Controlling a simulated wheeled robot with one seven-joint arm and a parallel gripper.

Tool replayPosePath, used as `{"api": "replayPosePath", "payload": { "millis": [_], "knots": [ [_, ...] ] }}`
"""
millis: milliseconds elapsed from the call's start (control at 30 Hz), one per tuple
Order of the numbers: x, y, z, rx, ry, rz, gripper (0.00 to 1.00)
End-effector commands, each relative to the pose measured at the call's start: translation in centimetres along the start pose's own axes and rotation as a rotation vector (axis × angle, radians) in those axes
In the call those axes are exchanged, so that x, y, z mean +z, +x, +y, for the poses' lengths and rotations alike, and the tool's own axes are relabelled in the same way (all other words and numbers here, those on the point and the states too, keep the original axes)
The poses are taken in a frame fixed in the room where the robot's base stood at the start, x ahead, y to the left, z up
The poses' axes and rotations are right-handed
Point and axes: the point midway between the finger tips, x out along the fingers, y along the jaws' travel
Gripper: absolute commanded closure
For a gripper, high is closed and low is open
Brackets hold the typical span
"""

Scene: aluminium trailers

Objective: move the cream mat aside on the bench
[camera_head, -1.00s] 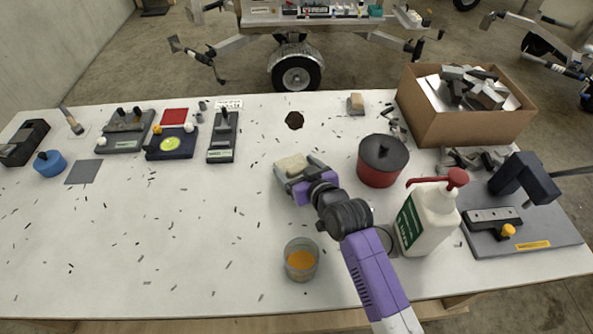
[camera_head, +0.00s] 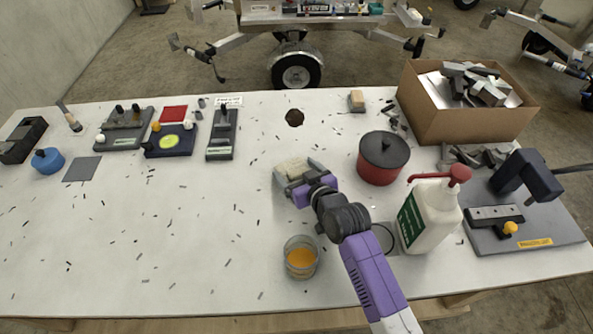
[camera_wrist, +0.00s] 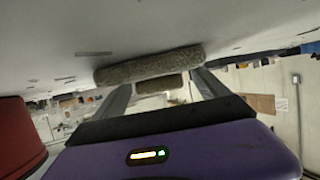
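The cream mat (camera_head: 293,169) is a small, pale, rough-looking piece near the middle of the white bench, left of the red pot. My gripper (camera_head: 298,177) is low over the bench at the mat. In the wrist view the mat (camera_wrist: 150,66) shows as a fuzzy grey-beige bar across the far ends of my gripper's fingers (camera_wrist: 160,88). The fingers are well apart, with a shorter fuzzy piece seen between them and gaps beside it. I see no firm pinch on the mat. Where the fingers touch it is hard to tell.
The red pot (camera_head: 383,160) stands close on the right, the pump bottle (camera_head: 430,218) beyond my arm. A glass with orange liquid (camera_head: 300,258) stands just in front. A cardboard box (camera_head: 465,125) of metal pieces is at the back right. The bench (camera_head: 190,240) left of my gripper is mostly clear.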

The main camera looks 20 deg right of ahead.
Motion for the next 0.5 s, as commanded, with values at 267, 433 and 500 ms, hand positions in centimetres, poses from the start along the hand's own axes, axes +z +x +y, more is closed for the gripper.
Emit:
{"api": "replayPosePath", "payload": {
  "millis": [267, 433, 500],
  "knots": [
    [0.2, 0.0, 0.0, 0.0, 0.0, -0.003, 0.0],
    [-0.7, -0.3, 0.0, 0.0, 0.0, -0.002, 0.0],
    [-1.6, -0.7, 0.0, 0.0, 0.0, -0.002, 0.0]
  ]
}}
